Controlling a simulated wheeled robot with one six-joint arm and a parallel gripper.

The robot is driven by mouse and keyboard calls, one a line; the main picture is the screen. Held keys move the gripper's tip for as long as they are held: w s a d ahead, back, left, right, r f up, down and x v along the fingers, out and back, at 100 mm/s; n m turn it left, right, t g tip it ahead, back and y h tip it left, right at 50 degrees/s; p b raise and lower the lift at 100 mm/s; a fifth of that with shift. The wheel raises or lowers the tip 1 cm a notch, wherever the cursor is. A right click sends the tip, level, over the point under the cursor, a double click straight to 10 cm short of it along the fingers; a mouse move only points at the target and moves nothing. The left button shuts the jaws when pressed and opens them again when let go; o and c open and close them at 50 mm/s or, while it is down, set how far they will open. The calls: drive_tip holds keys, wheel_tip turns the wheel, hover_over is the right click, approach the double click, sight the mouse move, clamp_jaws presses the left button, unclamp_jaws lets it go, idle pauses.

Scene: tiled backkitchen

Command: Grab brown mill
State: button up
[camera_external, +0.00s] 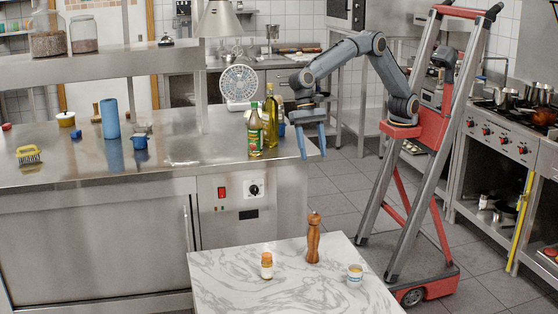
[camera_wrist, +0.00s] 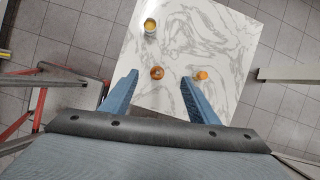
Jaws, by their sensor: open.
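The brown mill (camera_external: 313,238) is a tall turned wooden mill standing upright near the back edge of the marble table (camera_external: 222,291). In the wrist view the mill (camera_wrist: 157,73) is seen from above, as a small round orange-brown top between the lines of my two fingers. My gripper (camera_external: 312,143) is open and empty, with its blue fingers pointing down. The open fingers also show in the wrist view (camera_wrist: 159,75).
An orange-capped jar (camera_external: 266,265) stands left of the mill, and a small tub (camera_external: 355,273) stands to its right. The marble around the mill is clear.

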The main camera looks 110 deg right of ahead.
sight(311, 216)
drive_tip(key=f, duration=2.6)
drive_tip(key=shift+a+f, duration=0.4)
drive_tip(key=shift+p+x, duration=1.05)
drive_tip(key=shift+x, duration=2.55)
drive_tip(key=shift+w+d, duration=0.1)
drive_tip(key=shift+c, duration=0.5)
drive_tip(key=c, duration=1.2)
